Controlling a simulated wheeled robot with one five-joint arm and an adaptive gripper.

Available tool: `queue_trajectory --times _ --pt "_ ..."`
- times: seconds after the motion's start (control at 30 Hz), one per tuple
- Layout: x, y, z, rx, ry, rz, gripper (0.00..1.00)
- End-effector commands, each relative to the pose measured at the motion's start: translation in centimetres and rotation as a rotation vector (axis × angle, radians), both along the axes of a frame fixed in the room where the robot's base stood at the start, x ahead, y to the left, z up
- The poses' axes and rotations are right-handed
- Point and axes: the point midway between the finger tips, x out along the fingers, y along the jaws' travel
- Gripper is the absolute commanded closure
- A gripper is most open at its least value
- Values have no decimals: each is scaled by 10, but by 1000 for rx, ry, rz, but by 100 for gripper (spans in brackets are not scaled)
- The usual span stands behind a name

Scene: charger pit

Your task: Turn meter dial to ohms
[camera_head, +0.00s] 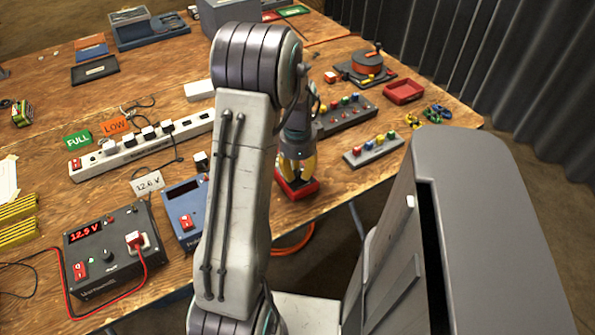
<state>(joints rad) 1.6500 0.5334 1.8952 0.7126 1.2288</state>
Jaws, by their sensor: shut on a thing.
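A small red-sided meter (298,194) with a dark top lies near the table's front edge, right of my upright arm link. My gripper (297,178), with yellow and black fingers, points down onto its top. The fingers are shut on the meter dial and cover it, so the dial's setting and markings cannot be read. The meter's left part is close behind my arm in this view.
A dark charger (110,250) reading 12.9 and a blue charger (184,212) stand left of my arm. A power strip (150,146) lies behind them. Right of the meter are a grey block with coloured knobs (373,150) and a red tray (403,91).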

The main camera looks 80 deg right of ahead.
Motion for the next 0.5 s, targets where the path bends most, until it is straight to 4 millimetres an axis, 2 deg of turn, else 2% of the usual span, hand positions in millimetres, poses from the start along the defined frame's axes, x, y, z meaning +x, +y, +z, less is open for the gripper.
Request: queue_trajectory --times 0.5 --pt "0 2 -2 6 0 -104 100"
